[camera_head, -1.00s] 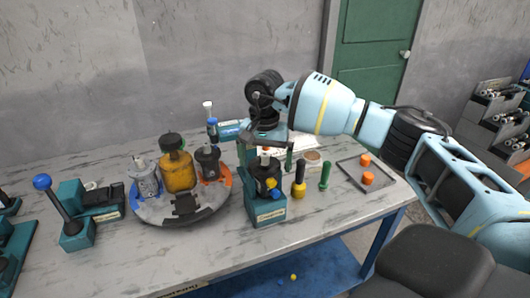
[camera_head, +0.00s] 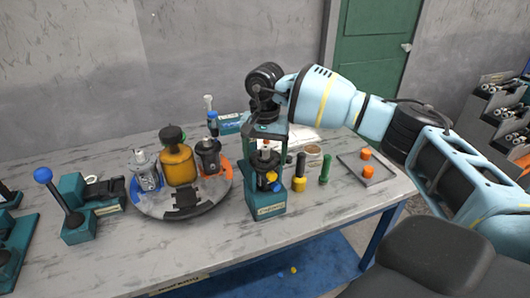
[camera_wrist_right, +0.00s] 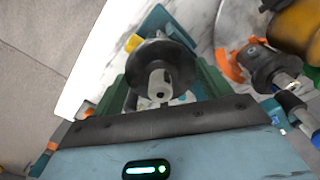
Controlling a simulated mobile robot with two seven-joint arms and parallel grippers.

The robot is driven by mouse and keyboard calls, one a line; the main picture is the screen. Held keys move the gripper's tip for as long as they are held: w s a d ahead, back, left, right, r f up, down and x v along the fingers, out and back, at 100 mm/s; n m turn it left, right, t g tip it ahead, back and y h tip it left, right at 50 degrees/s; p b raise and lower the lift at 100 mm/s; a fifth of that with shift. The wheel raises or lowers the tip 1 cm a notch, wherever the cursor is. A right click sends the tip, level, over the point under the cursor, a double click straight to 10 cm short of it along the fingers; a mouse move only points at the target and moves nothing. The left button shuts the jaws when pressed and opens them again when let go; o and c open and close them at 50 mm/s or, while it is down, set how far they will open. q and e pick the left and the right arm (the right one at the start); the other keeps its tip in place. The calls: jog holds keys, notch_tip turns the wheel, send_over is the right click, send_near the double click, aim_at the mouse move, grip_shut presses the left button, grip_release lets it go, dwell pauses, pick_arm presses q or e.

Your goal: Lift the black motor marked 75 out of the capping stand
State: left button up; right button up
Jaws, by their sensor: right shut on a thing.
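The black motor (camera_head: 266,166) sits upright in the teal capping stand (camera_head: 266,204), with yellow and blue fittings on its front side. The number 75 cannot be read. My right gripper (camera_head: 267,150) points down from above and is shut on this motor, one finger at each side. In the right wrist view the motor's round black top (camera_wrist_right: 160,62) with a pale metal shaft shows between the green fingers. The gripper hides part of the motor's upper body. My left gripper is not in view.
A round grey turntable (camera_head: 160,209) left of the stand holds a grey motor, a yellow one and a dark one. A teal lever press (camera_head: 77,222) stands further left. Right of the stand are a yellow-black tool (camera_head: 299,183), a green one (camera_head: 325,168) and a tray (camera_head: 383,174) with orange caps.

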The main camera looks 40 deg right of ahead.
jog(key=c, duration=1)
jog(key=shift+r+p, duration=0.85)
jog(key=shift+r, duration=2)
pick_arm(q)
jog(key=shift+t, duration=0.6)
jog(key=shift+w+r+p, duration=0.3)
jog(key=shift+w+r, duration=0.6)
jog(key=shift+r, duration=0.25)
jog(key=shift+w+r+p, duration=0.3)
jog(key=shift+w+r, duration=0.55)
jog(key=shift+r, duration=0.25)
pick_arm(e)
jog(key=shift+r, duration=2.35)
jog(key=shift+r, duration=0.1)
